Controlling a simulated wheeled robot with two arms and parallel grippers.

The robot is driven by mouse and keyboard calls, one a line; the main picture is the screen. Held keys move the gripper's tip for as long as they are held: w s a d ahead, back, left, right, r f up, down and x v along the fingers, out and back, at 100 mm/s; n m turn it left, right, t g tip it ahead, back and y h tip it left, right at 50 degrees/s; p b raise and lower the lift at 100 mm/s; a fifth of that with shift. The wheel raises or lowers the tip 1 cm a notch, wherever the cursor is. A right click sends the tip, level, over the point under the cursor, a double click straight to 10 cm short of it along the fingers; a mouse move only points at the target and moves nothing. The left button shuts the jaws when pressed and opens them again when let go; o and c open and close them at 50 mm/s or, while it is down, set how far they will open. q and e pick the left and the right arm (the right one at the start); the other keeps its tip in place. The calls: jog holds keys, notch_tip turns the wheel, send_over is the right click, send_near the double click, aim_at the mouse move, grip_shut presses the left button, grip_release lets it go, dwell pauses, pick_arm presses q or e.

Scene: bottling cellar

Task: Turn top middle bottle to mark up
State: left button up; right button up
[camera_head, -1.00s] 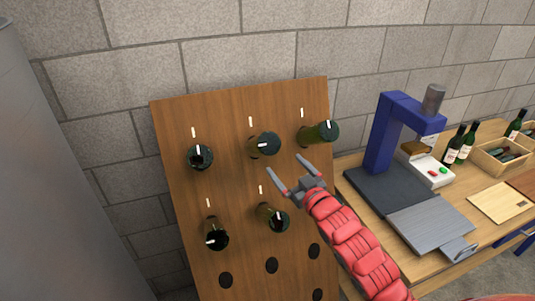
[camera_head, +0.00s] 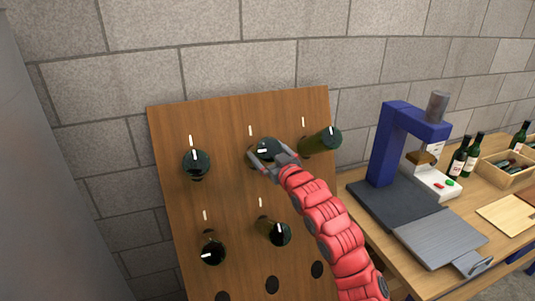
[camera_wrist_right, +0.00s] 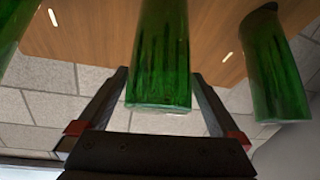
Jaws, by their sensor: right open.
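The top middle bottle (camera_head: 266,145) is dark green and sticks base-out from the wooden rack board (camera_head: 235,195). The white mark on its base points sideways, to the left, while the white line on the board above it is upright. My right gripper (camera_head: 265,152) is open, with its fingers on either side of the bottle's base end. In the right wrist view, the green bottle (camera_wrist_right: 160,50) lies between the two spread fingers (camera_wrist_right: 160,78), with gaps visible on both sides. The mark is not visible there. My left gripper is not in view.
Neighbouring bottles stick out at top left (camera_head: 196,165) and top right (camera_head: 322,140), with two more below (camera_head: 212,252) (camera_head: 276,232). Lower holes are empty. A workbench with a blue press (camera_head: 385,145) and a bottle crate (camera_head: 505,168) stands at right.

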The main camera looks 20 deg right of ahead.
jog(key=c, duration=1.1)
jog(key=shift+o, duration=0.2)
